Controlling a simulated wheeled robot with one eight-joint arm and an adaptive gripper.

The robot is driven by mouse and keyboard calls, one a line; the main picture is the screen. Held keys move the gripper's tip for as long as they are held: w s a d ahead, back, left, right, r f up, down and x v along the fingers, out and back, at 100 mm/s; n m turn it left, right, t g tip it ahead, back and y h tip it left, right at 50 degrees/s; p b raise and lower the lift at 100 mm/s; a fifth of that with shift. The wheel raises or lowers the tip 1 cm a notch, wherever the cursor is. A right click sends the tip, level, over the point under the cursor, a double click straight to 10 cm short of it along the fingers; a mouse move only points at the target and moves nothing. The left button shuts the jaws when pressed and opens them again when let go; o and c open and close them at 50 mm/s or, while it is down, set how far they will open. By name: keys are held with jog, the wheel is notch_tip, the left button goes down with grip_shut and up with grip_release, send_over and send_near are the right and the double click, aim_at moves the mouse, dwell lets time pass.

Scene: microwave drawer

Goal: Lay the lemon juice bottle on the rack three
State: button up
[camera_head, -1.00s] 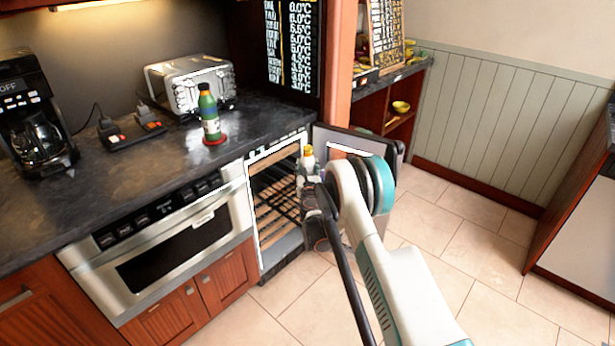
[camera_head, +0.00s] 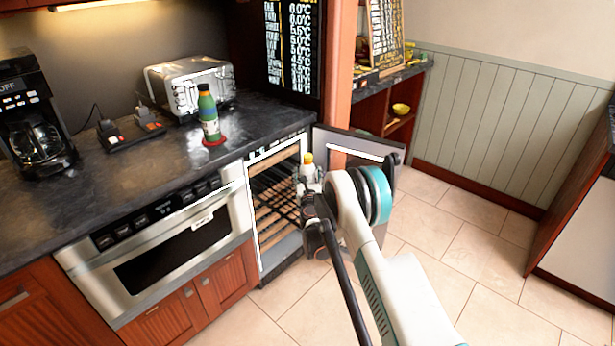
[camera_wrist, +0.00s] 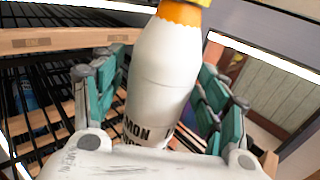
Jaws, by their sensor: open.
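The lemon juice bottle (camera_wrist: 163,80) is white with an orange neck, a yellow cap and dark letters reading "MON". It is between the fingers of my gripper (camera_wrist: 160,110) in the wrist view, with the fingers open on both sides of it. In the head view the bottle (camera_head: 309,175) looks roughly upright at the front of the open cooler, above my gripper (camera_head: 312,192). Its base is hidden, so I cannot tell what supports it. The cooler's racks (camera_head: 272,215) are black wire with wooden fronts; one wooden front (camera_wrist: 55,40) is left of the bottle. I cannot tell which is rack three.
The cooler door (camera_head: 350,143) stands open on the right, close to my arm. A green bottle (camera_head: 208,115) stands on a red coaster on the counter, beside a toaster (camera_head: 190,85). A blue object (camera_wrist: 25,97) lies inside the cooler. The floor at right is clear.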

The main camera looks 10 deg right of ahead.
jog(key=shift+r, duration=0.1)
